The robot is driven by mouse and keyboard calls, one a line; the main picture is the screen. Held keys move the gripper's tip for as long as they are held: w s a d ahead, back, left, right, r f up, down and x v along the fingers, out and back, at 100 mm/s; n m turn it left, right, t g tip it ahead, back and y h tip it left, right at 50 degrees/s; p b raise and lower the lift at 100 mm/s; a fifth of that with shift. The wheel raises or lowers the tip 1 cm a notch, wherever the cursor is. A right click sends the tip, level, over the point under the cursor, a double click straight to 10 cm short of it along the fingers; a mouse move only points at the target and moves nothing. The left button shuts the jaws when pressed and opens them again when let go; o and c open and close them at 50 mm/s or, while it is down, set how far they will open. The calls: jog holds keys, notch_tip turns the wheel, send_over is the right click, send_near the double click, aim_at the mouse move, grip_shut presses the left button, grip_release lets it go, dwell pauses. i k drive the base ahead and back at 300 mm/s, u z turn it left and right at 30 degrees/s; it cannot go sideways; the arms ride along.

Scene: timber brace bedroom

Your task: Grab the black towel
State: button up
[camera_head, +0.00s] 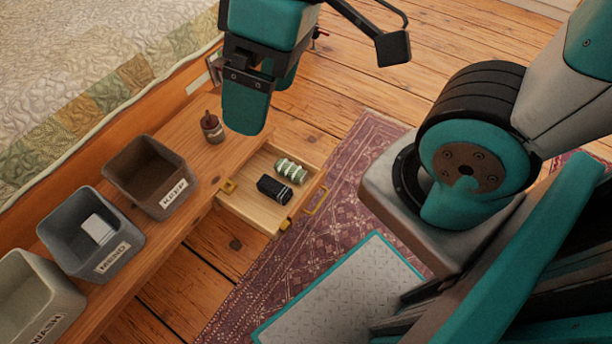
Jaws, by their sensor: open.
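A small rolled black towel (273,190) with pale stripes at one end lies in the open drawer (249,207), toward its front left in the camera_head view. My gripper (265,107) is at the upper middle of the picture, with its teal fingers pointing down. It is open, and I see nothing between the fingers. It is apart from the black towel, above and to the left of it in the picture. The near finger hides part of the far one.
A rolled green striped towel (291,171) lies beside the black one in the drawer. A brown bottle (212,127) and bins labelled KEEP (177,196), MEND (112,258) and WASH (48,330) stand on the wooden bench (189,228). A quilted bed (95,65) is behind.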

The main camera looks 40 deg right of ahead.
aim_at(280, 193)
jog(key=u, duration=0.25)
jog(key=k, duration=1.15)
jog(key=u, duration=1.3)
jog(key=i, duration=1.5)
jog(key=z, duration=1.05)
jog(key=i, duration=0.55)
jog(key=z, duration=0.65)
